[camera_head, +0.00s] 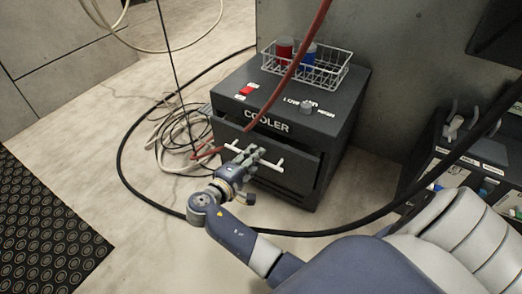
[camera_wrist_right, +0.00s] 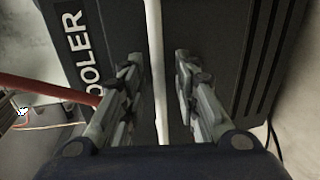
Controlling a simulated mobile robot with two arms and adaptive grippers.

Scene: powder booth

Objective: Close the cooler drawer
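The cooler (camera_head: 342,112) is a dark box on the floor with a white COOLER label, which also shows in the right wrist view (camera_wrist_right: 76,38). Its drawer (camera_head: 300,180) is at the front and seems to stand out a little from the body. A white bar handle (camera_head: 272,163) runs across the drawer front. My right gripper (camera_head: 255,155) is at the middle of the handle. In the right wrist view its fingers (camera_wrist_right: 160,85) are apart, with the white handle bar (camera_wrist_right: 155,50) between them and gaps on both sides. My left gripper is out of view.
A wire basket (camera_head: 335,82) with a red and a blue container stands on the cooler. A thick black hose (camera_head: 122,150) loops around it on the floor. A red hose (camera_head: 290,75) crosses its front. Shelving (camera_head: 440,160) stands at right; coiled cables (camera_head: 180,135) lie left.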

